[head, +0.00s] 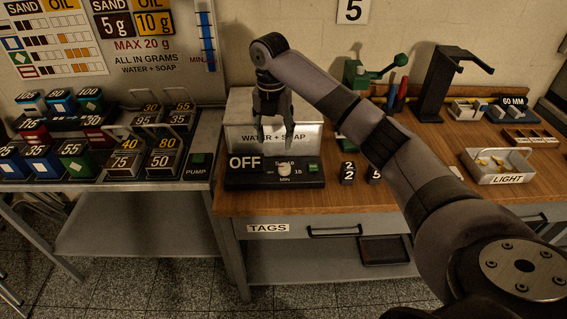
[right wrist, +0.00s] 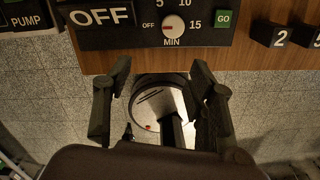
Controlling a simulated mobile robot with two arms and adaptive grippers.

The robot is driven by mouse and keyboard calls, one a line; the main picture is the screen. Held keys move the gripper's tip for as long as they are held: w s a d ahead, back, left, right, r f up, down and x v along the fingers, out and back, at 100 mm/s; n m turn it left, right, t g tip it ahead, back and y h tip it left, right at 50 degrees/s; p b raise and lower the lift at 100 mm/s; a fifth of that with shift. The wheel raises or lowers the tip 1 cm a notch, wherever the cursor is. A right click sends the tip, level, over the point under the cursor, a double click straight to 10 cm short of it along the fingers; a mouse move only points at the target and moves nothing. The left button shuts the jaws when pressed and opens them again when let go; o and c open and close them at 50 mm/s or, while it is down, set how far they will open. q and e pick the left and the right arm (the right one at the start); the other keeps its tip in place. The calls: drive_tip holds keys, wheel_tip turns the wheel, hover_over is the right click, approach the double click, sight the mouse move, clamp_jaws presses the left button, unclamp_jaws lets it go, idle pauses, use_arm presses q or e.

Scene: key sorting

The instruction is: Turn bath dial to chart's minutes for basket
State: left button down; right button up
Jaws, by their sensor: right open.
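The bath dial (head: 284,170) is a pale round knob on a black panel (head: 240,181). In the right wrist view, the dial (right wrist: 174,28) has a red mark on its left side, toward the printed OFF. The scale shows 5, 10 and 15 MIN, and the display reads OFF. The bath (head: 235,137) is a metal box labelled WATER + SOAP behind the panel. My right gripper (head: 275,138) is open and empty, pointing down above the panel, apart from the dial. A metal basket (head: 497,178) labelled LIGHT holds brass-coloured pieces at right. My left gripper is out of view.
A green GO button (right wrist: 223,20) sits right of the dial. Number blocks (head: 348,172) stand beside the panel. A sand and oil chart (head: 60,70) hangs at upper left, partly cropped. A black stand (head: 432,85) is at the back right.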

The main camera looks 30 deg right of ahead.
wheel_tip(320, 180, up, 5)
drive_tip(key=n, duration=0.1)
hover_over(284, 166)
wheel_tip(284, 166, down, 17)
drive_tip(key=shift+s+f+p, duration=0.1)
drive_tip(key=shift+f+p, duration=0.05)
drive_tip(key=shift+p, duration=0.4)
drive_tip(key=shift+c, duration=0.2)
drive_tip(key=c, duration=1.1)
